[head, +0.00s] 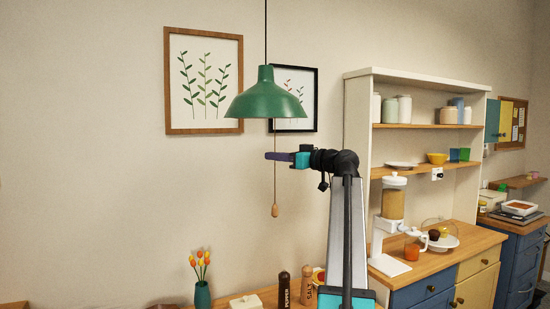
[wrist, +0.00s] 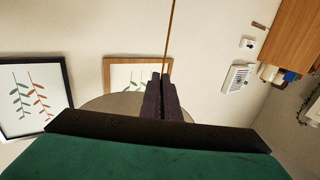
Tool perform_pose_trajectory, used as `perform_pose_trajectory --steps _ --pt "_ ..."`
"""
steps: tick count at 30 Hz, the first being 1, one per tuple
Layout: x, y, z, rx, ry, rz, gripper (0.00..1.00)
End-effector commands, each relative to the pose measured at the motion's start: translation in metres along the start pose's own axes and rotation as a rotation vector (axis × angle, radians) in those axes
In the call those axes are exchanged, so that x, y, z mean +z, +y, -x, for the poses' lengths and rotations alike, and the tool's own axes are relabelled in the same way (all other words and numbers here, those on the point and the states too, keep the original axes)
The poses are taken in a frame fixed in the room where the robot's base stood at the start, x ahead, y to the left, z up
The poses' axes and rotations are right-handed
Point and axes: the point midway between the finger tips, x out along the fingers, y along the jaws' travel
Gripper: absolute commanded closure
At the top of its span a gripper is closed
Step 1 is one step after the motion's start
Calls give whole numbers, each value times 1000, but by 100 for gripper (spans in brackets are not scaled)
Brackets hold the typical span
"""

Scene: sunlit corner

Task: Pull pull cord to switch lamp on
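The green lamp (head: 266,98) hangs from a cable in front of the wall, and no glow shows from it. Its thin pull cord (head: 275,182) hangs straight down to a small wooden knob (head: 275,210). My gripper (head: 270,156) reaches in from the right at the cord, below the shade and above the knob. In the wrist view the dark fingers (wrist: 164,88) are close together, and the cord (wrist: 169,40) runs out from between their tips. The fingers look shut on it. The knob is not in the wrist view.
Two framed plant pictures, one wood-framed (head: 203,81) and one black-framed (head: 296,98), hang on the wall behind. A white shelf unit (head: 358,125) stands to the right. Below are a vase of tulips (head: 202,294) and two mills (head: 306,285). The space left of the cord is clear.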

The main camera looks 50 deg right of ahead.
Motion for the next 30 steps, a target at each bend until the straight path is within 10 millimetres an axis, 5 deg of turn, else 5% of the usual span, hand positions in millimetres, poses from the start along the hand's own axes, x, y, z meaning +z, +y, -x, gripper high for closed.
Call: perform_pose_trajectory --steps 25,30 --pt "18 0 1 0 -1 0 100" --pt "17 0 1 1 -1 0 76"
